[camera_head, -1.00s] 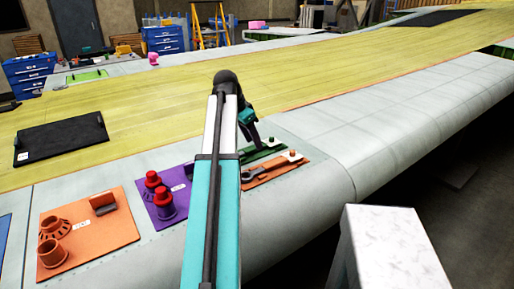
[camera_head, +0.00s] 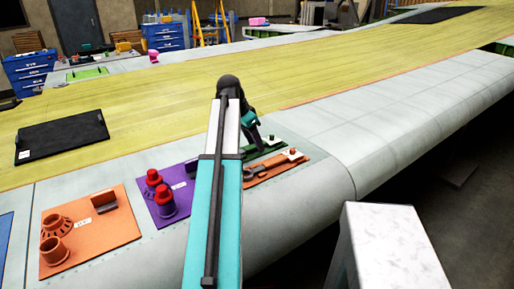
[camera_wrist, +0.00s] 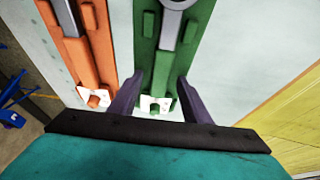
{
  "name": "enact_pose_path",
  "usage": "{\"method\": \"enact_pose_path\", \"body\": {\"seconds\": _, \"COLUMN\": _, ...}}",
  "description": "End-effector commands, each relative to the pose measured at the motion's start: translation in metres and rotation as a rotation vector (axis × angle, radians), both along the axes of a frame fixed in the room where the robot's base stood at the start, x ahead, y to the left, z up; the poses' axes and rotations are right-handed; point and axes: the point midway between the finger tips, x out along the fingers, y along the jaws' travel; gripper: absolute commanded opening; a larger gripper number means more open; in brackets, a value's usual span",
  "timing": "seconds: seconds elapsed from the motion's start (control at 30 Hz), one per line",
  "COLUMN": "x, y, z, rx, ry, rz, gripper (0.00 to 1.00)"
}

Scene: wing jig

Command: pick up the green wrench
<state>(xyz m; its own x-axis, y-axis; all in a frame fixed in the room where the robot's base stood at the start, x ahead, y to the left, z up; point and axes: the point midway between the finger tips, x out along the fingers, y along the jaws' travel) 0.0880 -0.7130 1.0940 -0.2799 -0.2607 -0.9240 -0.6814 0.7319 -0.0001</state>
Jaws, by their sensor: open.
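A green board (camera_wrist: 149,65) lies on the wing and carries a grey wrench (camera_wrist: 168,30). Its ring end is at the top edge of the wrist view, cut off by the frame. I see no wrench that is itself green. My gripper (camera_wrist: 158,88) is open and empty, its two dark fingers on either side of the green board's near end, by a white label and a green peg. Whether they touch the board I cannot tell. In the head view my gripper (camera_head: 259,146) hangs over the green board (camera_head: 272,146), with my arm hiding part of it.
An orange board (camera_head: 283,170) with another grey wrench (camera_head: 257,172) lies just in front of the green one. A purple board (camera_head: 187,184) with red and purple parts and a larger orange board (camera_head: 115,234) lie left. A white block (camera_head: 395,235) stands at right front.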

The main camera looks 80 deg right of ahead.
Motion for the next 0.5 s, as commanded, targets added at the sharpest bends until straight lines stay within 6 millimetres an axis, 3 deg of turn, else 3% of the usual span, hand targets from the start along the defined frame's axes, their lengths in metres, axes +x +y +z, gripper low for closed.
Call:
{"method": "enact_pose_path", "body": {"seconds": 0.23, "x": 0.0001, "y": 0.0001, "z": -0.0019, "rx": 0.0, "ry": 0.0, "rz": 0.0, "gripper": 0.44}}
{"method": "enact_pose_path", "body": {"seconds": 0.5, "x": 0.0001, "y": 0.0, "z": -0.0017, "rx": 0.0, "ry": 0.0, "rz": 0.0, "gripper": 0.0}}
